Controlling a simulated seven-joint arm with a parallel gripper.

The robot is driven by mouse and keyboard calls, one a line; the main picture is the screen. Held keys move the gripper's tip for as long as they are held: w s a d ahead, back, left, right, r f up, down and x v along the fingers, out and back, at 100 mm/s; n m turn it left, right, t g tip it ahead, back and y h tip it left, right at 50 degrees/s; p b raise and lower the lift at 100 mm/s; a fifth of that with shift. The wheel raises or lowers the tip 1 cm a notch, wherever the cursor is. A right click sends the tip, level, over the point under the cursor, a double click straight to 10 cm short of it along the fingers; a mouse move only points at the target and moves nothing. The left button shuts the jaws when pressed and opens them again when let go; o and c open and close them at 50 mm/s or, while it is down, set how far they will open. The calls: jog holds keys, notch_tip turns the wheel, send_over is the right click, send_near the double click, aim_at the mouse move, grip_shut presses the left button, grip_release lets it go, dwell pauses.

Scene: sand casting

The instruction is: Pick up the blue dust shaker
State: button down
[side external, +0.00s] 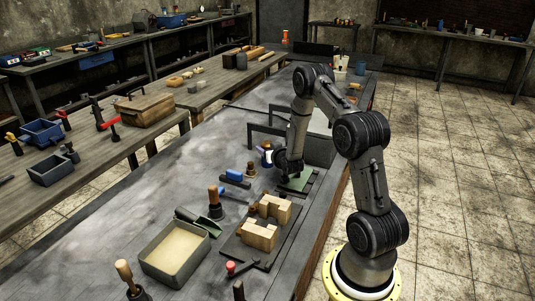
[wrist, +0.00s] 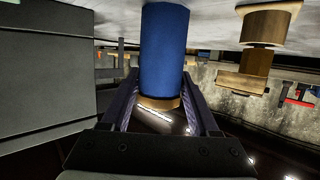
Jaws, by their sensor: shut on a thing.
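The blue dust shaker (wrist: 163,48) fills the upper middle of the wrist view, a blue cylinder with a tan band at its end nearest the palm. My gripper (wrist: 160,85) is shut on it, one finger on each side. In the side view my gripper (side external: 273,156) is low over the bench, and a small blue part of the shaker (side external: 266,160) shows at its left. The arm hides the rest of it there. I cannot tell whether it touches the bench.
A grey box (side external: 319,149) stands close behind and right of my gripper. A green plate (side external: 297,181) lies in front. A blue-handled tool (side external: 234,174), a wooden-handled rammer (side external: 215,204), wooden pattern blocks (side external: 272,208) and a sand tray (side external: 148,257) are nearer. The bench's left part is clear.

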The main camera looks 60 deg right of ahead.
aim_at(267, 142)
jog(key=shift+r, duration=0.2)
jog(key=shift+r, duration=0.25)
notch_tip(267, 142, up, 2)
jog(key=shift+r, duration=0.1)
jog(key=s+a+r, duration=0.9)
jog(key=s+r, duration=0.1)
jog(key=shift+a, duration=0.35)
jog(key=c, duration=0.7)
grip_release()
jog(key=c, duration=0.6)
